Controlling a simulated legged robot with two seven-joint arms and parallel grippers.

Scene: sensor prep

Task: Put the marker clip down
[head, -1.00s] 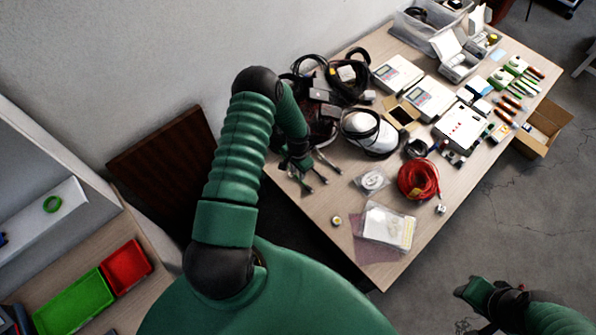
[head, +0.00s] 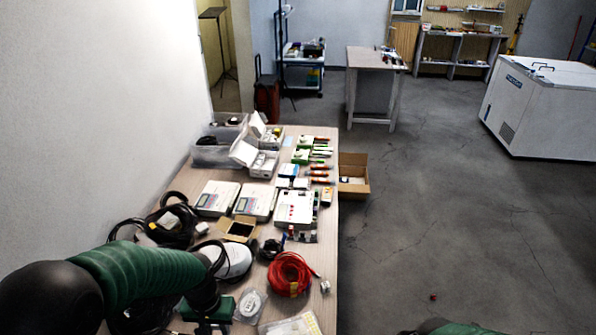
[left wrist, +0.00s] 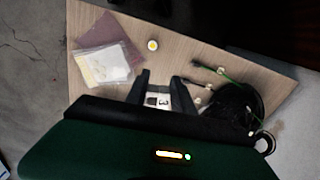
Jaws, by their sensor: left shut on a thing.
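My left gripper (left wrist: 160,82) is shut on the marker clip (left wrist: 157,100), a small white piece with a dark mark and a "3", seen between the two dark fingers in the left wrist view. The clip and fingers are over the wooden table (left wrist: 195,50); I cannot tell whether the clip touches it. In the head view my left arm reaches in from the left over the near end of the table (head: 327,225). The clip is hidden there. My right gripper is not in view; only a sliver of that arm shows at the bottom edge.
A yellow-and-white round piece (left wrist: 152,45), a clear bag (left wrist: 103,65) and dark cables (left wrist: 238,105) lie around the gripper. A red cable coil (head: 290,275), white boxes (head: 215,198) and a clear bin (head: 213,153) crowd the table. A cardboard box (head: 353,185) stands right of it.

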